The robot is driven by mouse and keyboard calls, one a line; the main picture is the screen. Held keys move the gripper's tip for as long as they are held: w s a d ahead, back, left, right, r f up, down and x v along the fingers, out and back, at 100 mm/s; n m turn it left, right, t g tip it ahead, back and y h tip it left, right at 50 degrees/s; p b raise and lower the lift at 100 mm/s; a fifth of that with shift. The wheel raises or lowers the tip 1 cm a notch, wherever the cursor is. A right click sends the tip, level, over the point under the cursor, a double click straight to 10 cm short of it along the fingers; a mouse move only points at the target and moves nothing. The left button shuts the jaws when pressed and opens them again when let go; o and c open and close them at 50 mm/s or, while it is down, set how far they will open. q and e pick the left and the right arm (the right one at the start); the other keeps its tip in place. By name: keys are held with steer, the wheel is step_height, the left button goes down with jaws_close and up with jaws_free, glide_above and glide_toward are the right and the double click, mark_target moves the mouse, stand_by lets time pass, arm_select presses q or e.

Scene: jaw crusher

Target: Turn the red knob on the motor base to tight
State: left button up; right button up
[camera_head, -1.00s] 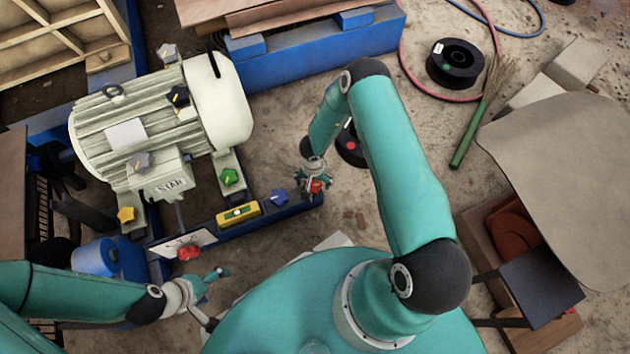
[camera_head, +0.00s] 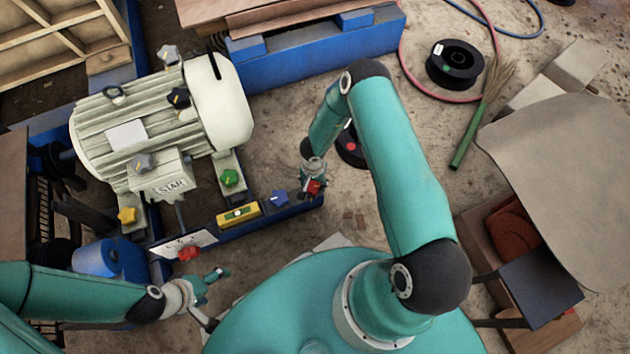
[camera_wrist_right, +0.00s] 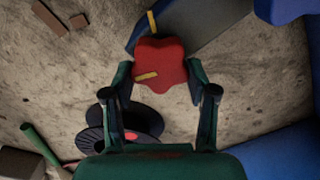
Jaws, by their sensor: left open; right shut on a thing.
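The red knob (camera_head: 314,188) sits at the right end of the blue motor base rail (camera_head: 290,211). My right gripper (camera_head: 311,193) is shut on this knob and partly hides it in the head view. In the right wrist view the knob (camera_wrist_right: 165,58) is between the two fingers of my right gripper (camera_wrist_right: 160,74). A yellow mark on the knob lies nearly sideways; a separate yellow mark (camera_wrist_right: 152,22) stands beyond its far edge. My left gripper (camera_head: 216,294) is open and empty, below another red knob (camera_head: 188,253) by the white plate.
The pale motor (camera_head: 150,125) stands at left with several coloured knobs around it. A yellow level (camera_head: 238,215) and a blue knob (camera_head: 279,198) are on the rail left of my right gripper. A black spool (camera_head: 350,147) lies close behind it.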

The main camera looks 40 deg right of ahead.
steer(key=m, duration=0.4)
steer(key=shift+s+d+p, duration=0.1)
steer(key=shift+s+p, duration=0.2)
steer(key=shift+s, duration=0.05)
steer(key=m, duration=0.5)
steer(key=shift+s+m, duration=0.25)
steer(key=shift+m, duration=0.15)
steer(key=m, duration=0.4)
steer(key=shift+s+m+p, duration=0.15)
steer(key=shift+m+p, duration=0.15)
steer(key=shift+p, duration=0.1)
steer(key=m, duration=0.4)
steer(key=shift+s+a+f+m, duration=0.15)
steer(key=shift+a+m, duration=0.1)
steer(key=shift+m, duration=0.15)
steer(key=o, duration=1.1)
steer(key=shift+o, duration=0.2)
steer(key=shift+w, duration=0.2)
